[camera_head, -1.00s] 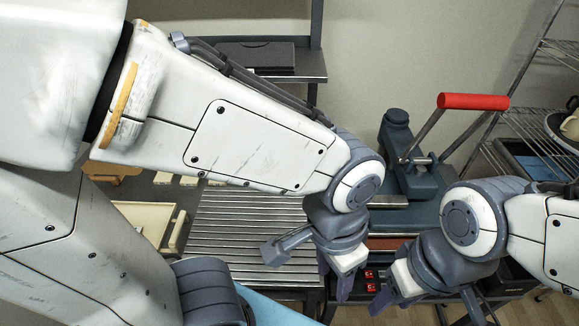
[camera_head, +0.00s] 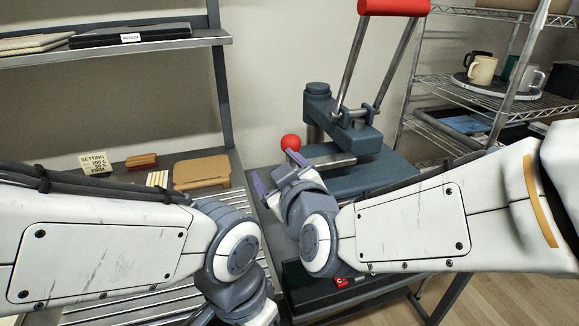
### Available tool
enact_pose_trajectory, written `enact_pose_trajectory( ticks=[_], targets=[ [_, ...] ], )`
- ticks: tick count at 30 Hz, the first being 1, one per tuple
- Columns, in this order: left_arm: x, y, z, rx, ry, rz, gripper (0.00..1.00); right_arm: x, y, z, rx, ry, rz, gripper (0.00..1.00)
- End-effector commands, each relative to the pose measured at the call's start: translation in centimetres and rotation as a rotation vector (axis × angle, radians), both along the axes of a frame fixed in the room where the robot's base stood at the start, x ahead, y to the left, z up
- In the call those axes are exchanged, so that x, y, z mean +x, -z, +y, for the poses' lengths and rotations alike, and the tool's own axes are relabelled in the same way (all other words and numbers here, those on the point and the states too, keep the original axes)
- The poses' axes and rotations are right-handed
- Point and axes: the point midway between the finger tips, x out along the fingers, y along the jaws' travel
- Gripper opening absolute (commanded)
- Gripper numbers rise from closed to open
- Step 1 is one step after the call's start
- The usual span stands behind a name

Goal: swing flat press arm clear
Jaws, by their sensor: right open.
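The blue-grey flat press (camera_head: 345,135) stands right of centre, with its red bar handle (camera_head: 393,7) raised on two metal rods. A red ball knob (camera_head: 290,142) sits at the left end of a metal bar (camera_head: 328,162) on the press, over its dark blue base. My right gripper (camera_head: 275,172) is open, with purple fingertips spread just below and left of the red knob. One fingertip overlaps the knob's lower edge in the picture; I cannot tell whether they touch. My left gripper (camera_head: 235,312) is at the bottom edge, mostly cut off.
A slatted metal surface (camera_head: 130,305) lies under my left arm. Behind it are a settings card (camera_head: 93,163), a reddish-brown block (camera_head: 141,161) and a tan board (camera_head: 202,171). A wire rack (camera_head: 500,100) with mugs (camera_head: 482,70) stands at right. A shelf (camera_head: 120,50) is at upper left.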

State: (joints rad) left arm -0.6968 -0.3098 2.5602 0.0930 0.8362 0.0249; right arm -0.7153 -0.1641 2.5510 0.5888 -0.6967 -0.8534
Motion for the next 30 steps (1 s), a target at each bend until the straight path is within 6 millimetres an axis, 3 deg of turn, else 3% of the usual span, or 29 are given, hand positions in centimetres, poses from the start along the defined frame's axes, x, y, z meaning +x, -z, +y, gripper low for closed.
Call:
enact_pose_trajectory(
  ticks=[1,3,9,17,30],
  targets=[
    [0.0,2.4,0.0,-0.001,0.007,-0.001,0.50,0.4,1.1,-0.9,0.012,0.046,-0.056,0.82],
    [0.0,3.3,0.0,-0.001,0.015,-0.002,0.50,0.8,0.6,-2.0,0.021,0.103,-0.117,0.82],
    [0.0,3.7,0.0,-0.001,0.026,-0.003,0.50,1.3,-0.5,-3.7,0.025,0.184,-0.193,0.82],
    [0.0,0.9,0.0,-0.001,0.026,-0.003,0.50,3.7,-1.0,-3.4,0.020,0.189,-0.191,0.82],
    [0.0,-5.7,0.0,0.000,0.026,-0.002,0.50,6.2,-1.1,-3.0,0.021,0.185,-0.189,0.82]
  ],
)
